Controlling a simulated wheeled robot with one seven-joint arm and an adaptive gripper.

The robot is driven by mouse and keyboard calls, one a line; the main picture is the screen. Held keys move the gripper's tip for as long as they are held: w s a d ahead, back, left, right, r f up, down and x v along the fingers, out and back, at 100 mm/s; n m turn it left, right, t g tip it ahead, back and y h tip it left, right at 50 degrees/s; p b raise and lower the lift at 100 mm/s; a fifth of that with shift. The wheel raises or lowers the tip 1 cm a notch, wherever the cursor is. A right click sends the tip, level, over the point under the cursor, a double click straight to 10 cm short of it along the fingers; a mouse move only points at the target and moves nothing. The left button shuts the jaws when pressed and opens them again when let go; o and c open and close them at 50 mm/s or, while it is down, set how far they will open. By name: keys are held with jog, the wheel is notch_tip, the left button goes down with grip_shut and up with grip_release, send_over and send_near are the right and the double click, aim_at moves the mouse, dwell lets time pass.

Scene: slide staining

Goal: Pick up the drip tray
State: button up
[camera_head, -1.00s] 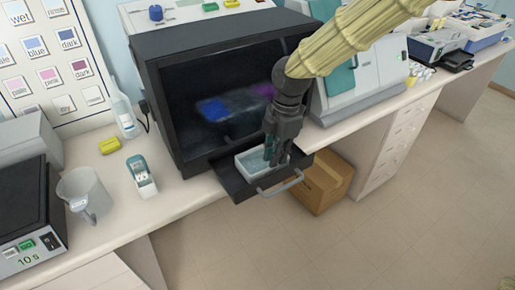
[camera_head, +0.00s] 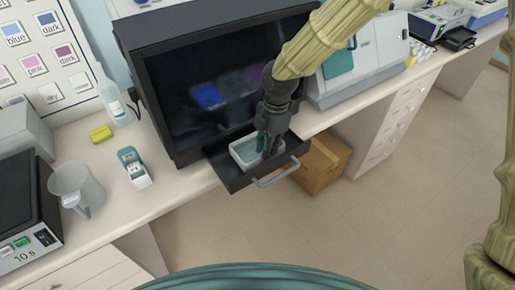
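The drip tray, a small pale box with a light blue inside (camera_head: 242,152), sits in the dark pulled-out drawer (camera_head: 231,181) at the foot of the black cabinet. My gripper (camera_head: 267,152) points down at the right end of the tray. Its fingertips reach into or over the tray's right side and hide that part. A narrow gap shows between the fingers, but I cannot tell whether they touch or hold the tray's wall.
The black cabinet (camera_head: 160,75) stands behind the drawer, and a metal handle (camera_head: 276,178) juts from the drawer's front. A jug (camera_head: 75,188), a teal-and-white device (camera_head: 133,168), a yellow block (camera_head: 101,133) and a bottle (camera_head: 114,103) stand to the left. A cardboard box (camera_head: 322,165) is below right.

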jog(key=f, duration=0.2)
jog(key=f+p, duration=0.1)
jog(key=shift+s+a, duration=0.1)
jog(key=shift+a, duration=0.15)
jog(key=shift+s+d+f, duration=0.1)
jog(key=shift+f, duration=0.3)
grip_shut()
jog(key=shift+r, duration=0.1)
